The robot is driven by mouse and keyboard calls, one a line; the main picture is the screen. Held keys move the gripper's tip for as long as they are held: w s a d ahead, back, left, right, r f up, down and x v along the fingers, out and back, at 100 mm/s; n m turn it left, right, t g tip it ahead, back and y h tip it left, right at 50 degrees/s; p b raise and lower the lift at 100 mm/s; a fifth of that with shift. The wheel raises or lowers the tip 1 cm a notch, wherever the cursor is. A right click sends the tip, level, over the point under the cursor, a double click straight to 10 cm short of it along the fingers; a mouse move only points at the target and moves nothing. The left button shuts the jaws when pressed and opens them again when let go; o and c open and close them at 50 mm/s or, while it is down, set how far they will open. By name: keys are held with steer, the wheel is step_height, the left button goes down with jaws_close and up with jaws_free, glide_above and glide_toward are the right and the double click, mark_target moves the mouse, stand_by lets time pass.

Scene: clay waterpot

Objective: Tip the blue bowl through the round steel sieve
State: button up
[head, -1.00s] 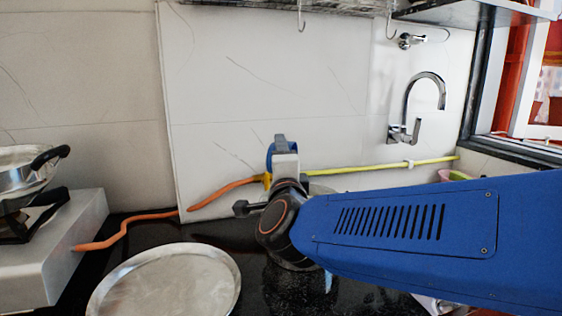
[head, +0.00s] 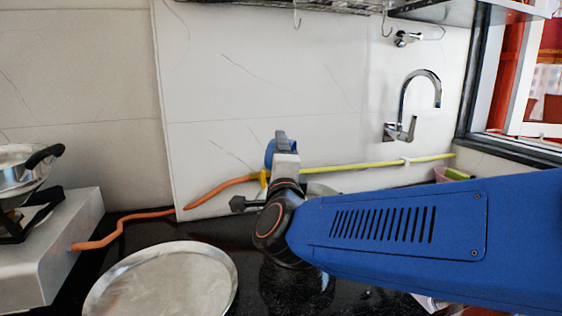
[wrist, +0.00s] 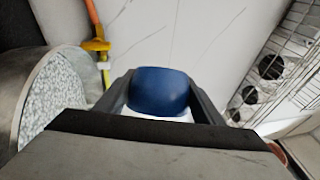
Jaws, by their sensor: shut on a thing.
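My gripper (head: 283,142) is shut on the blue bowl (wrist: 160,90), which shows between both fingers in the wrist view. In the head view only a small part of the blue bowl (head: 269,154) shows beside the grey fingers. The wrist appears rolled well over to one side. A round metal vessel (wrist: 45,85) with a speckled grey-white surface inside its rim fills the left of the wrist view, apart from the bowl; I cannot tell whether it is the sieve. A pale round rim (head: 322,188) is mostly hidden behind my arm. The bowl's inside is not clearly visible.
A large round steel plate (head: 165,284) lies on the black counter at front left. A stove (head: 55,245) with a pan (head: 22,165) stands at left. An orange hose (head: 125,219) runs along the wall to a yellow pipe. A tap (head: 422,85) and wire rack (wrist: 283,60) are on the wall.

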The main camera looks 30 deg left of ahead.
steer(key=shift+d, duration=0.1)
steer(key=shift+d+r+m+t, duration=0.15)
steer(key=shift+m+t, duration=0.15)
steer(key=shift+m, duration=0.5)
steer(key=shift+d, duration=0.1)
steer(key=shift+w+d+r+m+t, duration=0.1)
steer(key=shift+m+t, duration=0.05)
steer(key=shift+m, duration=0.25)
steer(key=shift+w+d+m+t, duration=0.1)
steer(key=shift+m+t, duration=0.05)
steer(key=shift+m, duration=0.25)
steer(key=shift+s+a+r+n, duration=0.1)
steer(key=shift+a+r+n, duration=0.05)
steer(key=shift+r+n, duration=0.45)
steer(key=shift+s+a+r+n, duration=0.15)
steer(key=shift+r+n, duration=0.25)
steer(key=shift+r, duration=0.35)
steer(key=shift+w, duration=0.2)
